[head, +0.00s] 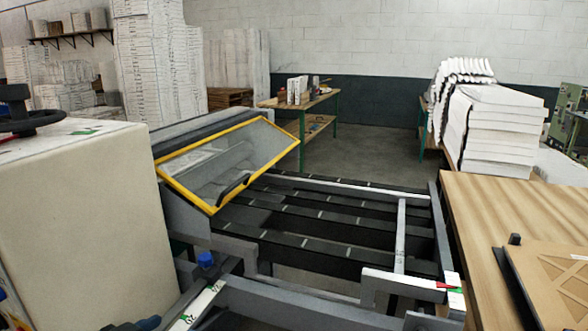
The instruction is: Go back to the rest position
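Neither of my grippers shows in the head view, so I cannot see whether they are open, shut or holding anything. The machine frame with dark conveyor rails (330,228) fills the middle. Its clear, yellow-edged guard (225,160) is tilted, with a black handle on its front.
A large beige box (85,225) stands close at the left, with a black handwheel (32,118) above it. Grey machine bars (290,300) cross the front. White filters (497,130) are stacked at the right. A workbench (302,103) stands behind, with open floor (365,145) beside it.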

